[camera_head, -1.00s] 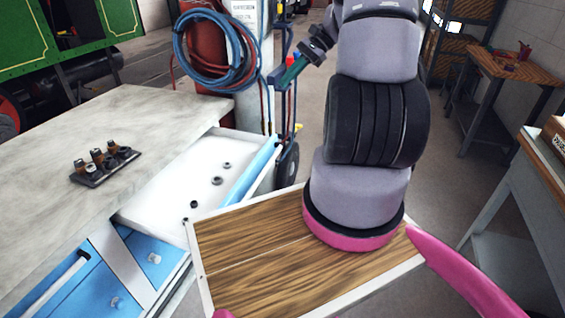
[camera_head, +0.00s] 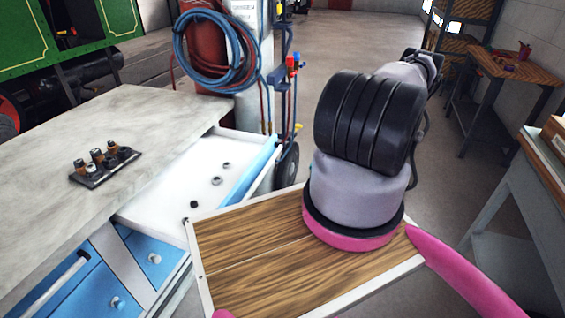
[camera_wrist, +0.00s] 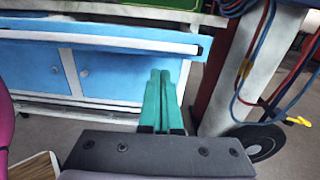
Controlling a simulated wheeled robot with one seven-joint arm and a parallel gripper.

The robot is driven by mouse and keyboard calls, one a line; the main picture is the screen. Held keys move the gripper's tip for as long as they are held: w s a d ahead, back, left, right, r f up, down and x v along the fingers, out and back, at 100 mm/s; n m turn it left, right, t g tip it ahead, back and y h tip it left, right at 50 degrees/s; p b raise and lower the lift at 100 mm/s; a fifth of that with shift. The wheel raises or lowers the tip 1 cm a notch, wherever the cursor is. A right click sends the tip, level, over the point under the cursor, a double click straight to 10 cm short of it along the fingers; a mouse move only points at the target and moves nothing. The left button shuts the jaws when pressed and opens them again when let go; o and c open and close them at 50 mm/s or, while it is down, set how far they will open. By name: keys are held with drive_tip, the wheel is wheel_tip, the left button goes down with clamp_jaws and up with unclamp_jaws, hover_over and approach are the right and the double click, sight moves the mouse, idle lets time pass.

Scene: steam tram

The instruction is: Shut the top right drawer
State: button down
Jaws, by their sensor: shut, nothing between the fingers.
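The top right drawer (camera_head: 177,195) is pulled out of the workbench (camera_head: 110,128), with a white inside, a blue front and several small dark rings in it. In the wrist view its blue front (camera_wrist: 120,44) runs across the upper part, with a pale bar along it. My gripper (camera_wrist: 164,76) is shut and empty, its green fingers together. The fingertips appear in front of the lower right part of the drawer front; I cannot tell whether they touch. In the head view my gripper is hidden behind my arm.
Blue cupboard doors (camera_wrist: 106,75) lie below the drawer. A hose trolley with a red cylinder (camera_head: 207,50) stands close behind the drawer. A tray of sockets (camera_head: 103,166) lies on the benchtop. Another table (camera_head: 535,180) is at right, with open floor between.

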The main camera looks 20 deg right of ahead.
drive_tip(key=x, duration=1.4)
drive_tip(key=shift+f, duration=0.4)
